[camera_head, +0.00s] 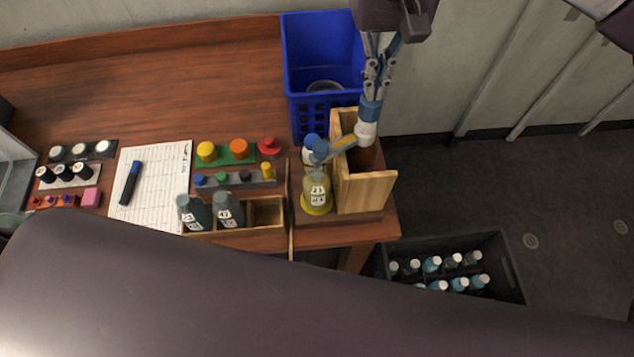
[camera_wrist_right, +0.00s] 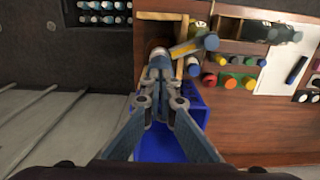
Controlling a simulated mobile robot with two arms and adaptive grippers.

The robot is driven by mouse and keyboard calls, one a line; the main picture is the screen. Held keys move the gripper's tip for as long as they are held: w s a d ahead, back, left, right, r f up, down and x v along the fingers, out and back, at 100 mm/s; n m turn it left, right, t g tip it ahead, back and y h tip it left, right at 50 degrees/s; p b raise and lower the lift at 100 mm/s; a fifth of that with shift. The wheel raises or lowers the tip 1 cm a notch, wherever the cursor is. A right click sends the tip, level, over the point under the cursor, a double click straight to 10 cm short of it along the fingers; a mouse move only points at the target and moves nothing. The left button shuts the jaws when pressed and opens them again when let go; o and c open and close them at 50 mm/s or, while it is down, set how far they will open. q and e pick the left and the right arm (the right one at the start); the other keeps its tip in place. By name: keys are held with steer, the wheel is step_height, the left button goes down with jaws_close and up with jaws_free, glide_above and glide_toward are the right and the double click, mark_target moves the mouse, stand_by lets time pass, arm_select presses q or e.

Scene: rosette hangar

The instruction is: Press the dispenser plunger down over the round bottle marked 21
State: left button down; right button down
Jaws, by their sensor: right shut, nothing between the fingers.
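The dispenser stands in a pale wooden holder (camera_head: 370,194) at the table's right end. Its blue and white plunger (camera_head: 367,128) points up, and its spout (camera_head: 343,144) reaches left. The spout's blue end is above a round yellowish bottle (camera_head: 317,188) with a white label, too small to read surely. The spout (camera_wrist_right: 187,49) also shows in the wrist view. My right gripper (camera_head: 373,92) is shut and empty, fingertips at the plunger's top; I cannot tell whether they touch. In the wrist view the gripper (camera_wrist_right: 160,72) hides much of the plunger. My left gripper is out of view.
A blue basket (camera_head: 303,112) stands behind the holder. A wooden rack (camera_head: 268,214) with two dark bottles (camera_head: 229,208) is to the left, near coloured knobs and a paper sheet (camera_head: 150,190). A dark crate (camera_head: 508,268) of bottles is on the floor.

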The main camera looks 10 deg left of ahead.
steer(key=shift+r+p, duration=1.1)
steer(key=shift+r, duration=1.2)
